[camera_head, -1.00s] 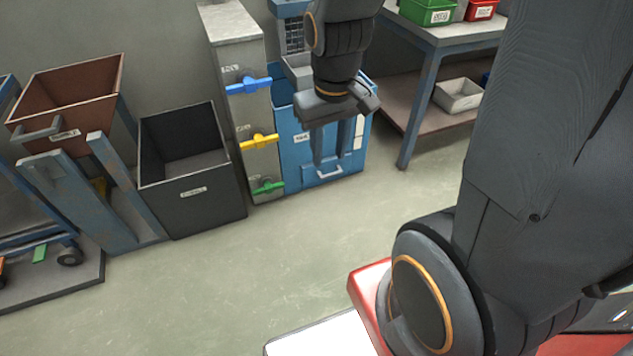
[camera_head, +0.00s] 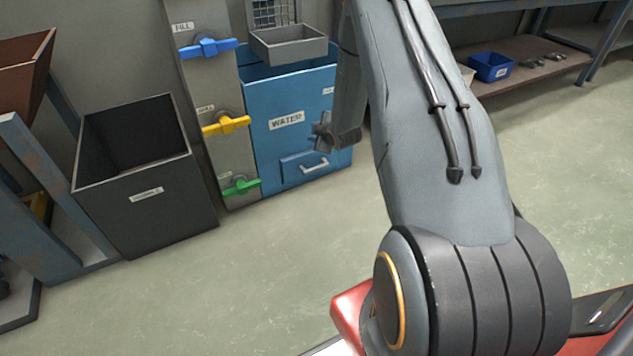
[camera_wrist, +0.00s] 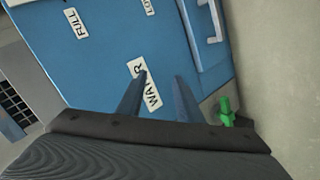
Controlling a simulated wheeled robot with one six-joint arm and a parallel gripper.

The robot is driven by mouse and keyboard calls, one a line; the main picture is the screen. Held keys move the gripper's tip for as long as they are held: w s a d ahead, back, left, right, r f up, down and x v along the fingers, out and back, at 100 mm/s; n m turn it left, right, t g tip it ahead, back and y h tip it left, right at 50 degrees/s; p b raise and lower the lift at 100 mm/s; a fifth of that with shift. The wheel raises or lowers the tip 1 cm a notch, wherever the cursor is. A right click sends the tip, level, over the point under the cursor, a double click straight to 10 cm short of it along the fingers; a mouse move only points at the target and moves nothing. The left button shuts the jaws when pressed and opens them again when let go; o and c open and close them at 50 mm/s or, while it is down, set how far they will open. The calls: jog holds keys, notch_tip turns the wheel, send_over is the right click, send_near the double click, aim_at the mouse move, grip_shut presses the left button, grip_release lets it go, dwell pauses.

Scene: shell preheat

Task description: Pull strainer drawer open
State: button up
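The blue tank (camera_head: 262,95), labelled WATER, stands by the back wall. The strainer drawer appears to be the small blue front (camera_head: 292,172) low on the tank, with a pale bar handle (camera_head: 314,167). It looks shut against the tank. In the wrist view the drawer handle (camera_wrist: 213,22) shows at the upper right. My gripper (camera_wrist: 161,76) has its two fingers apart with nothing between them, pointing at the tank face by the WATER label, away from the handle. In the head view the wrist end of my arm (camera_head: 325,133) is in front of the tank's right part; the fingers are hard to make out there.
A grey column with blue (camera_head: 208,47), yellow (camera_head: 226,124) and green (camera_head: 240,187) valve handles stands left of the tank. A grey tray (camera_head: 290,52) sits above it. A black bin (camera_head: 150,215) is further left. The floor in front is clear.

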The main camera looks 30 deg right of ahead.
jog(key=w+d+f+n+t+b, duration=0.1)
jog(key=d+f+n+b, duration=0.15)
jog(key=f, duration=0.45)
jog(key=w+d+f+n+t+b, duration=0.15)
jog(key=f+b, duration=0.25)
jog(key=f, duration=0.4)
jog(key=n+t+y+b, duration=0.1)
jog(key=n+t+b, duration=0.1)
jog(key=t+b, duration=0.35)
send_near(317, 170)
jog(key=w+r+g+b, duration=0.1)
jog(key=g, duration=0.1)
jog(key=w+b, duration=0.3)
jog(key=w, duration=0.3)
jog(key=shift+w+r+b, duration=0.2)
jog(key=shift+w+b, duration=0.05)
jog(key=shift+b, duration=0.05)
jog(key=shift+w+r, duration=0.1)
jog(key=shift+w, duration=0.55)
grip_shut()
